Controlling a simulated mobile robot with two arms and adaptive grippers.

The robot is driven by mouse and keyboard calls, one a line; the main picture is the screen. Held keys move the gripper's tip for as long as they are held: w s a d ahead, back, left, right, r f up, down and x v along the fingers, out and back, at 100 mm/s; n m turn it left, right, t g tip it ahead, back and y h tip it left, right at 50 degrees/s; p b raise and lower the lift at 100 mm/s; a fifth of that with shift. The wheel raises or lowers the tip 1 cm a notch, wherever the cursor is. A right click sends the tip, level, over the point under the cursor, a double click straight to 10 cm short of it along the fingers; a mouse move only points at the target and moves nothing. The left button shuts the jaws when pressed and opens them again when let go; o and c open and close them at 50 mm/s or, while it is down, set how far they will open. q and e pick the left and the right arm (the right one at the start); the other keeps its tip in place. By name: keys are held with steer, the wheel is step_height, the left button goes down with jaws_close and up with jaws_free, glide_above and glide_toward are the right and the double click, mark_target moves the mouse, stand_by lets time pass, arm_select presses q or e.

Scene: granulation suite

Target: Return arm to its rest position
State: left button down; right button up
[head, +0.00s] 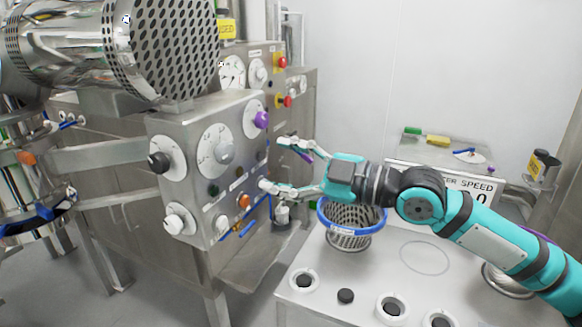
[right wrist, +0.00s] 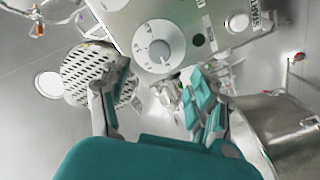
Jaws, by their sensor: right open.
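My right arm (head: 487,230) is teal and reaches in from the right edge of the head view. My right gripper (head: 275,164) is open, with its two fingers spread beside the right side of the metal control panel (head: 190,125). No object shows between the fingers. In the right wrist view, the open gripper (right wrist: 160,92) has a finger on each side, with a white dial (right wrist: 158,47) on the panel beyond them. I cannot tell whether a fingertip touches the panel. My left gripper does not show in the head view.
A blue-rimmed perforated basket (head: 350,228) stands below the right forearm on a white worktop (head: 330,305) with several black knobs. A purple knob (head: 262,120) and an orange button (head: 244,201) are on the panel. A large perforated drum (head: 165,50) is above it. A white wall is behind.

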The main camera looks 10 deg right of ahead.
steer(key=shift+s+d, duration=0.4)
steer(key=shift+d, duration=0.15)
steer(key=shift+f, duration=0.1)
